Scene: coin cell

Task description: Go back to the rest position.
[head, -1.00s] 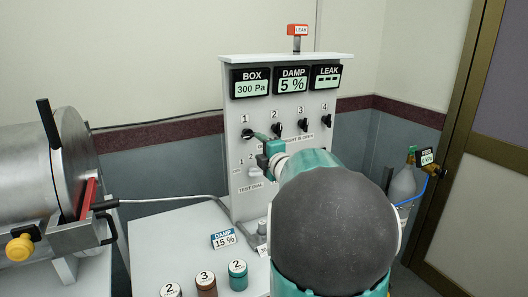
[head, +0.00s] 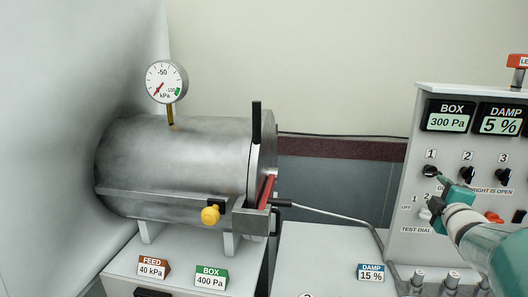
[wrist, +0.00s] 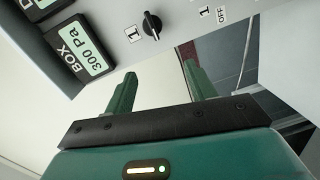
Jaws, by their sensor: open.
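My gripper (head: 440,186) is in front of the control panel (head: 404,225) at the right of the head view, close to the knob marked 1 (head: 431,170). In the wrist view my gripper (wrist: 160,84) has its two green fingers spread, with nothing between them. The black knob 1 also shows in the wrist view (wrist: 151,27), beyond the fingertips. I cannot tell whether a finger touches the panel. My arm comes in from the lower right and hides part of the panel's lower half.
A metal cylinder (head: 180,160) with a gauge (head: 166,82) and a yellow knob (head: 210,215) stands on a bench at the left. The BOX display (head: 449,117) reads 300 Pa and the DAMP display (head: 500,120) 5 %. A DAMP 15 % card (head: 370,272) stands on the white table (head: 320,245).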

